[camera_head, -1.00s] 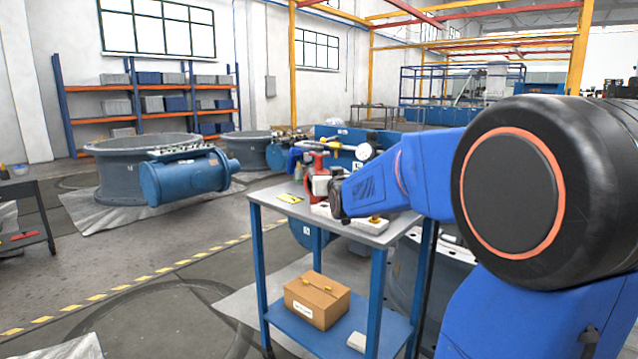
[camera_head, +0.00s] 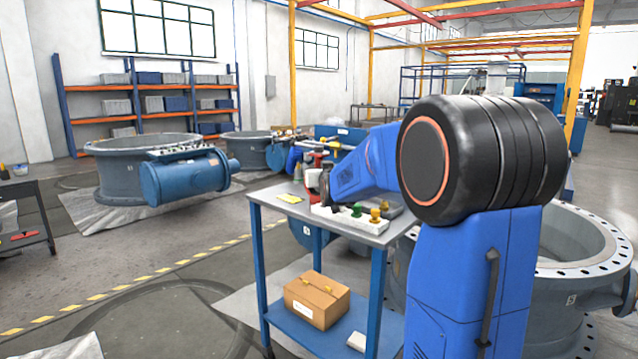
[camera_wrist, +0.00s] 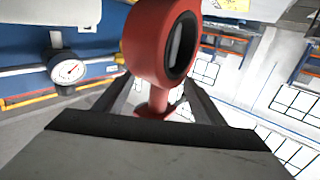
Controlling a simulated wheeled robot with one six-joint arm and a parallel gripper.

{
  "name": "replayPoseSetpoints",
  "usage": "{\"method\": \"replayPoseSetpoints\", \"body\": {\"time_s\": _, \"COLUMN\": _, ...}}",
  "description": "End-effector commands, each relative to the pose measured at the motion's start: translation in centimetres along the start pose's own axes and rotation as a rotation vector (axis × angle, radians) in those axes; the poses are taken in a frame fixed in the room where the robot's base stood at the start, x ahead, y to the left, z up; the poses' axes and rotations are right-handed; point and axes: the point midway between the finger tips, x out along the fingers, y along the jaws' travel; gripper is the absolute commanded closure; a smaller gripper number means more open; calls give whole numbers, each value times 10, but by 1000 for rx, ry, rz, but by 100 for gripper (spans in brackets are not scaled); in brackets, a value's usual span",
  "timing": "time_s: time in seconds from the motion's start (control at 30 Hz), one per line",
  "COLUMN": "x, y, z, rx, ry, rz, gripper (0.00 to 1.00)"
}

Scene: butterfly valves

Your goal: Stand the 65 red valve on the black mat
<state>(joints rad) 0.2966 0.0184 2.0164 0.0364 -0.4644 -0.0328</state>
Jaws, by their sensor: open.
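The red valve (camera_wrist: 150,45) fills the upper middle of the wrist view as a thick ring with a dark opening. Its narrow neck and small flange lie between the two fingers of my gripper (camera_wrist: 160,102). The fingers are open, one on each side of the neck, and I cannot tell whether either touches it. In the head view my gripper (camera_head: 325,188) is low over the cart top, with a bit of the red valve (camera_head: 312,178) beside it. No number is readable on the valve. I cannot make out the black mat; my arm hides part of the cart top.
The cart top (camera_head: 264,200) bears a yellow label (camera_head: 289,198) and a white tray (camera_head: 345,219) with a green valve (camera_head: 356,210) and a yellow valve (camera_head: 375,214). A cardboard box (camera_head: 317,298) is on the lower shelf. A gauge (camera_wrist: 68,70) shows in the wrist view.

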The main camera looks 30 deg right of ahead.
Motion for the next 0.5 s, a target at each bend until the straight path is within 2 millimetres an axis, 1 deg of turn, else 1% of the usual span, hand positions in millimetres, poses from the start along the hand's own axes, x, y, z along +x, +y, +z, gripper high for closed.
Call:
{"method": "replayPoseSetpoints", "body": {"time_s": 0.07, "x": 3, "y": 0, "z": 0, "rx": 0, "ry": 0, "rz": 0, "gripper": 37}}
{"method": "replayPoseSetpoints", "body": {"time_s": 0.23, "x": 2, "y": 0, "z": 0, "rx": 0, "ry": 0, "rz": 0, "gripper": 37}}
{"method": "replayPoseSetpoints", "body": {"time_s": 0.27, "x": 2, "y": 0, "z": 0, "rx": 0, "ry": 0, "rz": 0, "gripper": 44}}
{"method": "replayPoseSetpoints", "body": {"time_s": 0.3, "x": 2, "y": 0, "z": 0, "rx": 0, "ry": 0, "rz": 0, "gripper": 53}}
{"method": "replayPoseSetpoints", "body": {"time_s": 0.37, "x": 2, "y": 0, "z": 0, "rx": 0, "ry": 0, "rz": 0, "gripper": 68}}
{"method": "replayPoseSetpoints", "body": {"time_s": 0.4, "x": 2, "y": 0, "z": 0, "rx": 0, "ry": 0, "rz": 0, "gripper": 77}}
{"method": "replayPoseSetpoints", "body": {"time_s": 0.5, "x": 2, "y": 0, "z": 1, "rx": 0, "ry": -2, "rz": 0, "gripper": 100}}
